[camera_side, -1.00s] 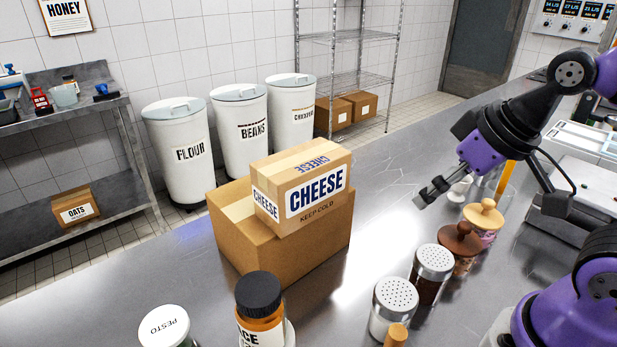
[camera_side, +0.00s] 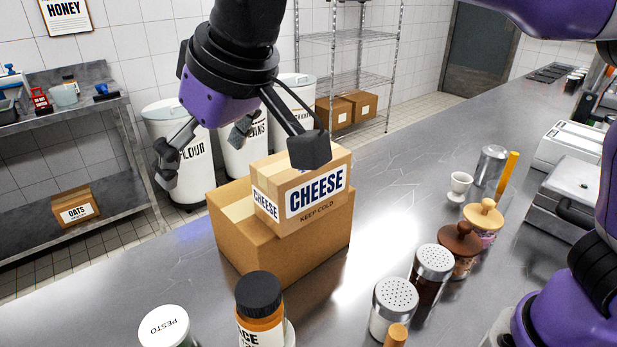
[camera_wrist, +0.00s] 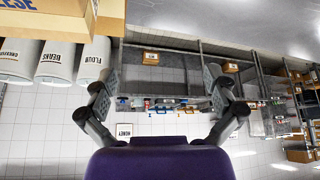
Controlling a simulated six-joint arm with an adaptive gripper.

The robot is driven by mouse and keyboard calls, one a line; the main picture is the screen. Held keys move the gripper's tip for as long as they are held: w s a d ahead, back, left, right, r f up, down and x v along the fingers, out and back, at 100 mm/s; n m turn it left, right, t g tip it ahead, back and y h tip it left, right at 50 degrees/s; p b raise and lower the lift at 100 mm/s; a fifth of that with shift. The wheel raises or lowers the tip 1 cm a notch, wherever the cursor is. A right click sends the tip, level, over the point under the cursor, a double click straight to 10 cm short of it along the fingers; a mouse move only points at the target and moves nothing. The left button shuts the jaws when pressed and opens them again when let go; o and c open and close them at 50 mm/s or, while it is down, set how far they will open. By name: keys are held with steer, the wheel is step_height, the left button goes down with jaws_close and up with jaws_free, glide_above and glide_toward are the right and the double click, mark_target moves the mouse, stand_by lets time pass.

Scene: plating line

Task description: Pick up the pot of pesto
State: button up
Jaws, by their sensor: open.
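The pot of pesto (camera_side: 165,328) stands at the bottom left of the side view, on the steel counter. My gripper (camera_side: 240,160) is open and empty, high in the side view, above and beyond the pot and in front of the cheese box as seen there. In the wrist view my gripper (camera_wrist: 167,92) shows its fingers spread with nothing between them. The pesto pot does not show in the wrist view.
An orange jar with a black lid (camera_side: 260,310) stands right of the pesto. Shakers (camera_side: 393,308) and wooden-lidded jars (camera_side: 460,243) line the right.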

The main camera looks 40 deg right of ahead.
steer(key=s+a+f+n, duration=0.1)
steer(key=s+a+f, duration=0.15)
steer(key=a, duration=0.65)
glide_toward(165, 325)
steer(key=w+f, duration=0.1)
steer(key=x, duration=0.5)
steer(key=shift+s+a+f, duration=0.1)
steer(key=shift+a+f, duration=0.1)
steer(key=shift+a, duration=0.1)
steer(key=shift+x, duration=2.75)
steer(key=shift+d+y, duration=0.1)
steer(key=shift+y, duration=0.2)
steer(key=c, duration=1.1)
